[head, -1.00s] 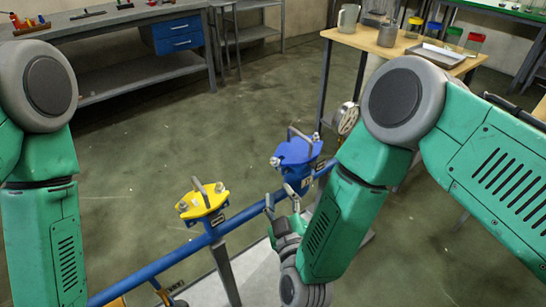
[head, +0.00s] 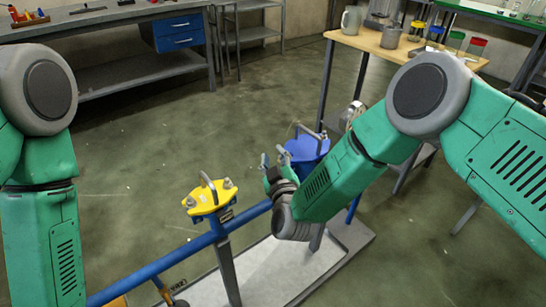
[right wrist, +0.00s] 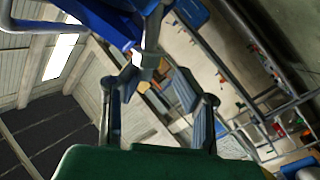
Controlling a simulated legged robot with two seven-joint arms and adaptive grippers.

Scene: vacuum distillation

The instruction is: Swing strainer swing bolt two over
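The blue strainer (head: 308,147) stands on the blue pipe, with a grey handle on its lid. My right gripper (head: 274,158) is close to its near left side in the head view, partly covering it. In the right wrist view the strainer's blue body (right wrist: 100,22) is at the top left. A grey bolt-like part (right wrist: 150,55) lies ahead of and between the fingers. The right gripper's fingers (right wrist: 157,108) are spread apart with nothing held; contact with the bolt cannot be told. The yellow strainer (head: 206,200) carries a handle and silver bolt heads. My left gripper is out of view.
The blue pipe (head: 165,262) runs across a pale base plate (head: 262,270). A wooden table (head: 385,47) with jugs and coloured-lid containers stands behind at right. A grey workbench (head: 105,20) with blue drawers is at back left. Open floor lies between.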

